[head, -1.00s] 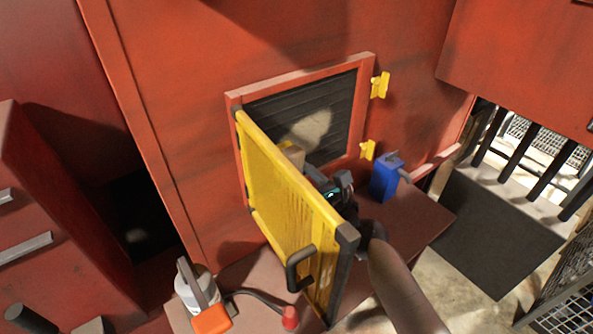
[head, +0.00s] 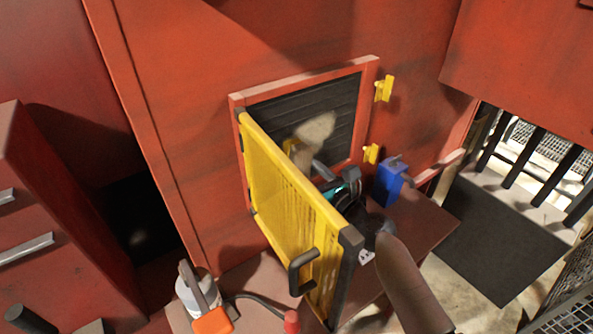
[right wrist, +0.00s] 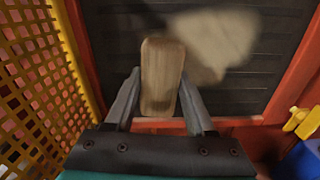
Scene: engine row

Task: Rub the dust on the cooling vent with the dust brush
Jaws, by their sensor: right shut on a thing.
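The cooling vent (head: 270,117) is a dark slatted panel in a red frame. A pale tan dust patch (head: 316,128) lies on its right part; it also shows in the right wrist view (right wrist: 217,43). My right gripper (right wrist: 158,98) is shut on the dust brush (right wrist: 162,72), a wooden block, in front of the vent. The brush overlaps the left edge of the dust in that view; I cannot tell whether it touches the vent. In the head view the yellow door partly hides the brush and this gripper. My left gripper is not in view.
The yellow mesh door (head: 285,195) stands open left of my right arm, close to it. A blue box (head: 389,182) stands on the ledge at right. Yellow latches (head: 383,88) stick out beside the frame. A white canister (head: 188,296) and an orange block (head: 212,321) are at lower left.

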